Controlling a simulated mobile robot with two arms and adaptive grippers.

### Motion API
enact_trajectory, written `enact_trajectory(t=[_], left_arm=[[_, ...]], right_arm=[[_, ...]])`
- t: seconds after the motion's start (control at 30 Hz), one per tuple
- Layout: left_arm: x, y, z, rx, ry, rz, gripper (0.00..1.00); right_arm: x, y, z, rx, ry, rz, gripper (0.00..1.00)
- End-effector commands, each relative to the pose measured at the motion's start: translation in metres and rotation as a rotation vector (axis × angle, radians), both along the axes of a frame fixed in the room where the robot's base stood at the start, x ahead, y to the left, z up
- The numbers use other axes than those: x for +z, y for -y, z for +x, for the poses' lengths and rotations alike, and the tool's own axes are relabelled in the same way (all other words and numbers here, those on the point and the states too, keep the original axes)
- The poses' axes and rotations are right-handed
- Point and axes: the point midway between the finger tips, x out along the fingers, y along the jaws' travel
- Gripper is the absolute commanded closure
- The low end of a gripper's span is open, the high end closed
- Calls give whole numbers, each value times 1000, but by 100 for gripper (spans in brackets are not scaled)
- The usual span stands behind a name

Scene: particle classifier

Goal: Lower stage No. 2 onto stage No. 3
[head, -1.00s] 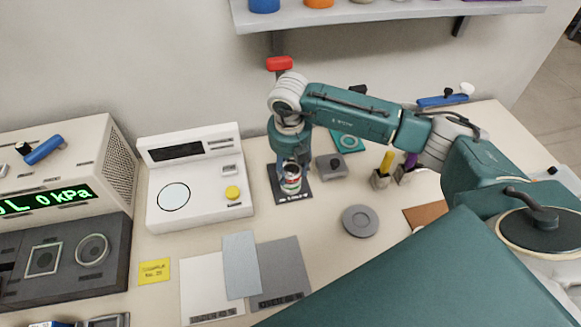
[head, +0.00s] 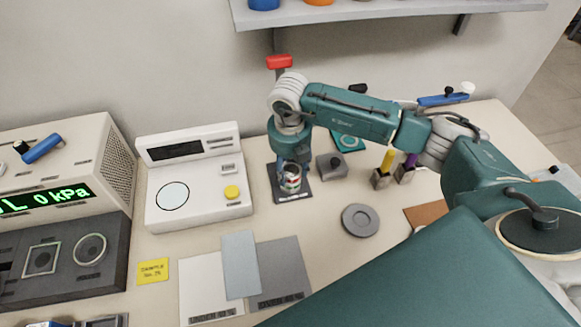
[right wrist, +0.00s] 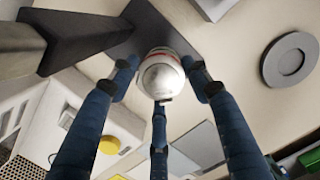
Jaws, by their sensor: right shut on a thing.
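My right gripper (head: 290,166) points down over the dark base plate (head: 305,193) of a stand. It is shut on a pale cylindrical stage (head: 291,182) with red and green bands. The right wrist view shows this stage's light grey top and red band (right wrist: 160,72) between three blue fingers. I take the held piece as stage No. 2, but no number is readable. Stage No. 3 cannot be told apart beneath it, nor can any gap between them. My left gripper is not in view.
The stand's red top (head: 279,62) rises behind my arm. A white instrument (head: 195,180) with a yellow button stands left of the base plate. A small grey block (head: 332,166) is close on the right. A round grey disc (head: 360,220) lies on the open table.

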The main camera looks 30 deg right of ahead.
Motion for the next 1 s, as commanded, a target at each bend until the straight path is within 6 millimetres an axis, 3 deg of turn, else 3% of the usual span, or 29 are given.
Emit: enact_trajectory(t=[0.23,0.27,0.37,0.73,0.87,1.0], left_arm=[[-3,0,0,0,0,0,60],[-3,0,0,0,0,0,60],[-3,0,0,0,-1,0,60],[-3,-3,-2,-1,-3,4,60],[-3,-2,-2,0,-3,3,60],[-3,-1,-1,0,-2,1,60]], right_arm=[[-3,0,0,0,1,0,83],[-3,0,0,0,1,0,50],[-3,0,0,0,1,1,31],[1,-1,0,1,0,0,30],[19,-2,-1,1,4,0,30],[49,-3,-3,2,6,0,30]])
